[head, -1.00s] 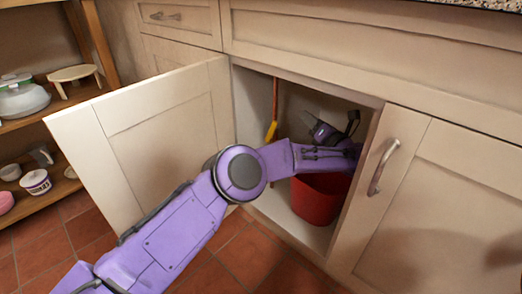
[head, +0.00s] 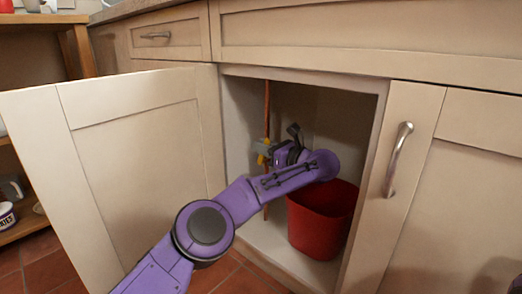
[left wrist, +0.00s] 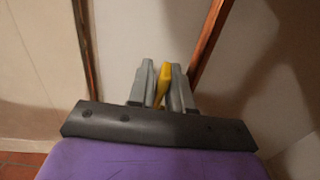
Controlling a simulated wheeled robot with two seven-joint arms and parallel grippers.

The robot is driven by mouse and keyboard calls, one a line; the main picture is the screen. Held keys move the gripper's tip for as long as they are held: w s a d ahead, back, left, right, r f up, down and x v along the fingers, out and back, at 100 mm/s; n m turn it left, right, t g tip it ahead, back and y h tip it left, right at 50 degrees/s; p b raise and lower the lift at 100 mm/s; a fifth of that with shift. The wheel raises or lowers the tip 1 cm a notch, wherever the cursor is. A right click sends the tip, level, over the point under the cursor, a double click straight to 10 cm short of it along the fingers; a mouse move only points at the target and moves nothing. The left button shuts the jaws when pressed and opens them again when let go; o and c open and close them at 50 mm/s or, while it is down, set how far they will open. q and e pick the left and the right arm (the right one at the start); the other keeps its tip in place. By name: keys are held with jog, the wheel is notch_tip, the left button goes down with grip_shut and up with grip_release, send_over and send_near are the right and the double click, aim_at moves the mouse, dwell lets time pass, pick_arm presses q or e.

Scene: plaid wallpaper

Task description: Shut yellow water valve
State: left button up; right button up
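The yellow water valve (head: 262,160) sits on a copper-coloured upright pipe (head: 266,110) inside the open cabinet under the counter. Its yellow handle (left wrist: 164,82) shows in the left wrist view between the two grey fingers of my left gripper (left wrist: 162,88). The fingers stand close together, one on each side of the handle, and look shut on it. In the head view my left gripper (head: 262,149) reaches into the cabinet and partly hides the valve.
A red bin (head: 318,222) stands in the cabinet just below and right of my left wrist. The cabinet's left door (head: 140,150) is swung open. The right door (head: 460,190) is shut. A wooden shelf (head: 30,225) stands at far left.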

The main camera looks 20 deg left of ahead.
pick_arm(q)
jog(key=shift+w+a, duration=0.15)
jog(key=shift+a, duration=0.15)
jog(key=shift+c, duration=0.3)
grip_shut()
jog(key=shift+d+f+t+y, duration=0.1)
jog(key=shift+d+t+y, duration=0.25)
jog(key=shift+y, duration=0.35)
jog(key=shift+s+d+f+y, duration=0.1)
jog(key=shift+s+d+y, duration=0.15)
jog(key=shift+y, duration=0.25)
jog(key=shift+s+d+f+t+y, duration=0.15)
jog(key=shift+d+t+y, duration=0.2)
jog(key=shift+y, duration=0.35)
pick_arm(e)
jog(key=shift+w+a, duration=0.1)
jog(key=shift+w, duration=0.05)
